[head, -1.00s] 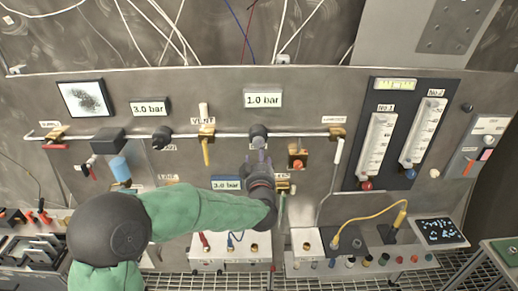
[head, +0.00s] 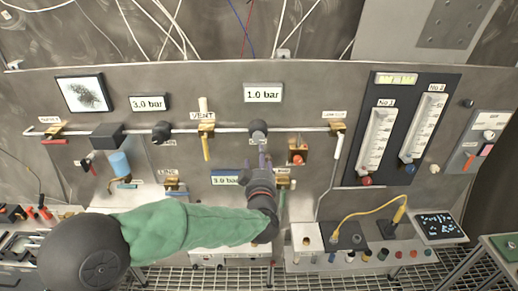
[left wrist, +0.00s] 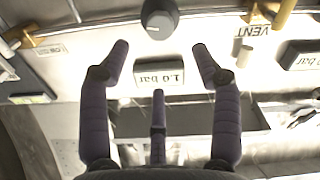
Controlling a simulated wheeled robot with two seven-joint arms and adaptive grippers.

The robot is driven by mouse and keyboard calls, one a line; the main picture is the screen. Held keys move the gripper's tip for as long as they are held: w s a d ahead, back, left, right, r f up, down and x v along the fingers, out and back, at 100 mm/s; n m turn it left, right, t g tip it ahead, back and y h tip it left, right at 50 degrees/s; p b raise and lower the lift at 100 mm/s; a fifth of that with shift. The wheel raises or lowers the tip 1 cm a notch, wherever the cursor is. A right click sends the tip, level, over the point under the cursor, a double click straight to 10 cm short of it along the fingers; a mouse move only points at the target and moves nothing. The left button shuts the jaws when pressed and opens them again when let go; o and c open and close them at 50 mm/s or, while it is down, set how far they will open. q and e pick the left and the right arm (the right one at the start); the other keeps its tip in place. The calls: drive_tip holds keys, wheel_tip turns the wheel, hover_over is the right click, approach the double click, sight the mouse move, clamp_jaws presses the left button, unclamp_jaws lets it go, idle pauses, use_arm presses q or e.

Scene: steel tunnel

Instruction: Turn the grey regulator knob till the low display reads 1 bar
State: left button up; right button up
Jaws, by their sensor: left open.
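The grey regulator knob (head: 258,130) sits on the pipe under a display (head: 263,93) that reads 1.0 bar. My left gripper (head: 262,157) is just below the knob in the head view, its fingers spread. In the left wrist view, which shows the panel upside down, the open fingers (left wrist: 160,55) stand apart with nothing between them. There the knob (left wrist: 158,18) lies beyond the fingertips, clear of them, and the display (left wrist: 160,77) shows between them. My right gripper is in neither view.
A second display (head: 147,103) reads 3.0 bar, above a dark knob (head: 161,132). A yellow-handled vent valve (head: 206,145) stands left of the grey knob, an orange-marked fitting (head: 297,152) to its right. A lower display (head: 226,178) is partly hidden by my gripper.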

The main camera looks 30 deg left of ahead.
sight(259, 140)
use_arm(q)
drive_tip(key=shift+w+a, duration=0.15)
drive_tip(key=shift+w, duration=0.1)
drive_tip(key=x, duration=1.1)
drive_tip(key=c, duration=1.1)
